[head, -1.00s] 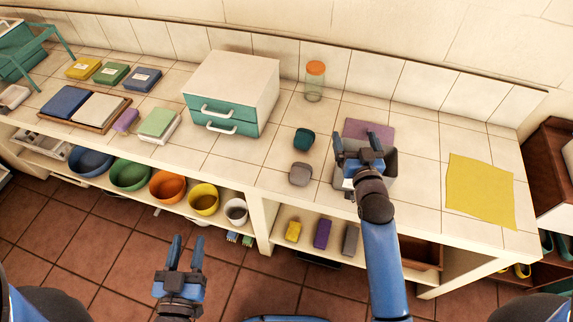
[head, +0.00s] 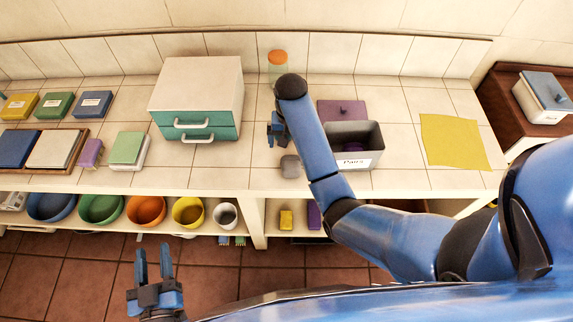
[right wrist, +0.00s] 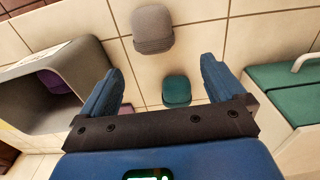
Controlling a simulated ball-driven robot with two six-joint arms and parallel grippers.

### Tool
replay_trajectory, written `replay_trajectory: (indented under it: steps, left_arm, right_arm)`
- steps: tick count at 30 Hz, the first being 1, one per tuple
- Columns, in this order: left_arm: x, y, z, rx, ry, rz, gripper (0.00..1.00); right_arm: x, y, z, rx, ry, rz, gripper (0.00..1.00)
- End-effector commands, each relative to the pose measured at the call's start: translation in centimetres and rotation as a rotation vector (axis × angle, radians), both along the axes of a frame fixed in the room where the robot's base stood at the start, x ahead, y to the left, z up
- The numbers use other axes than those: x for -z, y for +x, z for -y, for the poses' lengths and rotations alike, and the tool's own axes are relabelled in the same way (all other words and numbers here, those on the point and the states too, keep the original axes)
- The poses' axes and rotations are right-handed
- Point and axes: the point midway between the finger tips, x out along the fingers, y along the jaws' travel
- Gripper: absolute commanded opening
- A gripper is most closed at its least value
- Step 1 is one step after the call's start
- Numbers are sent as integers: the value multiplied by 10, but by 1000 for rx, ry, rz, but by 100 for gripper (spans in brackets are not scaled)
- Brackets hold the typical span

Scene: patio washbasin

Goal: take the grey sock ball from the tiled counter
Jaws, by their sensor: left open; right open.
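The grey sock ball (head: 290,166) lies on the tiled counter (head: 265,178), left of the grey bin. It also shows at the top of the right wrist view (right wrist: 153,28). My right gripper (head: 274,130) is open and empty above the counter, just behind the grey sock ball in the head view. A teal sock ball (right wrist: 177,91) lies between its fingers as seen in the right wrist view; my gripper hides it in the head view. My left gripper (head: 153,262) is open and empty in front of the counter, over the floor.
A grey bin labelled "Pairs" (head: 352,160) stands right of the grey sock ball, with something purple inside. A purple lid (head: 342,110) lies behind it. A white drawer box (head: 197,85) stands left, a jar (head: 278,67) behind. A yellow cloth (head: 450,141) lies right.

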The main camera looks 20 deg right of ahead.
Motion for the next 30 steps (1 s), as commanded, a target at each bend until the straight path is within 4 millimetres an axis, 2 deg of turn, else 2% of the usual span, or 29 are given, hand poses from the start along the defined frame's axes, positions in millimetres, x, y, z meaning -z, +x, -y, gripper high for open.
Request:
replay_trajectory:
  steps: [3, 8, 10, 22, 30]
  left_arm:
    - [5, 0, 0, 0, 0, 0, 43]
    - [15, 0, 0, 0, 0, 0, 43]
    - [9, 0, 0, 0, 0, 0, 43]
    - [1, 0, 0, 0, 0, 0, 43]
    - [-9, 0, 0, 0, 0, 0, 43]
  right_arm:
    - [10, -7, 1, 14, -4, -30, 97]
    - [33, -7, 1, 19, -4, -30, 97]
    - [38, -7, 1, 18, -4, -30, 97]
    - [65, -7, 3, 18, -4, -29, 97]
    - [98, -7, 5, 17, -3, -28, 97]
